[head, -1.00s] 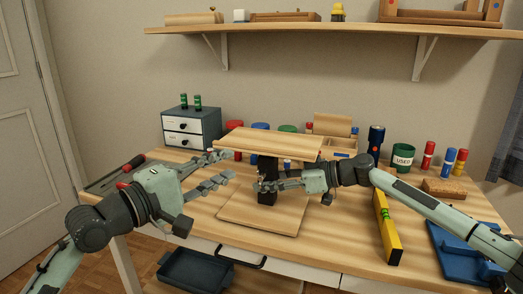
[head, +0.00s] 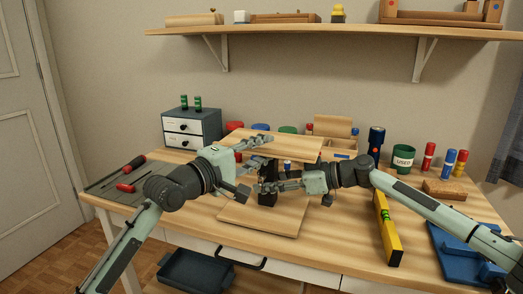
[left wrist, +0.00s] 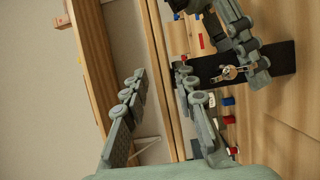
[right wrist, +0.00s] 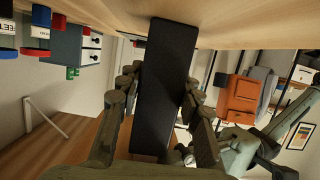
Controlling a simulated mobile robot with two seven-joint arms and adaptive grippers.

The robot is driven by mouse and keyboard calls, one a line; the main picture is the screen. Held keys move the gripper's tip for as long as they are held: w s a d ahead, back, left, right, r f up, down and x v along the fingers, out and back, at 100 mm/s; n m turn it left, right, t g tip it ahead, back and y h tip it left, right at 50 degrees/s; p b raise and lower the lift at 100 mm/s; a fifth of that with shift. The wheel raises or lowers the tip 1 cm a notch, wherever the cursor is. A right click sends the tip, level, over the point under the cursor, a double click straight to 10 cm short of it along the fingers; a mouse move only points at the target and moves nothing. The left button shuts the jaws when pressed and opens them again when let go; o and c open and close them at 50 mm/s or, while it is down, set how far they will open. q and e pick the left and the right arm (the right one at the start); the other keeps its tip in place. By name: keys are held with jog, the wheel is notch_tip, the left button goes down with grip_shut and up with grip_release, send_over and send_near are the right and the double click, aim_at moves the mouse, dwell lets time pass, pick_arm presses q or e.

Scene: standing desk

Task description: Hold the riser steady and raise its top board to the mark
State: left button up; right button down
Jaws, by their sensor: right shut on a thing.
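The riser has a wooden top board (head: 295,149), a dark column (right wrist: 163,100) and a wooden base board (head: 262,218) on the desk. My right gripper (head: 265,187) is shut on the column, with a finger on each side in the right wrist view. My left gripper (head: 257,152) is open at the top board's left end, one finger above and one below. In the left wrist view the board's edge (left wrist: 158,62) lies between the spread fingers. A small brass-coloured part (left wrist: 229,73) shows on the column. I cannot make out the mark.
A drawer box (head: 190,128) stands at the back left. Screwdrivers (head: 130,165) lie on a dark mat at left. A wall shelf (head: 330,31) hangs above.

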pick_arm(q)
jog(key=shift+c, duration=0.5)
grip_shut()
jog(key=shift+r, duration=0.1)
notch_tip(320, 180, up, 4)
jog(key=shift+r, duration=0.15)
jog(key=shift+o, duration=0.3)
grip_release()
jog(key=shift+o, duration=0.2)
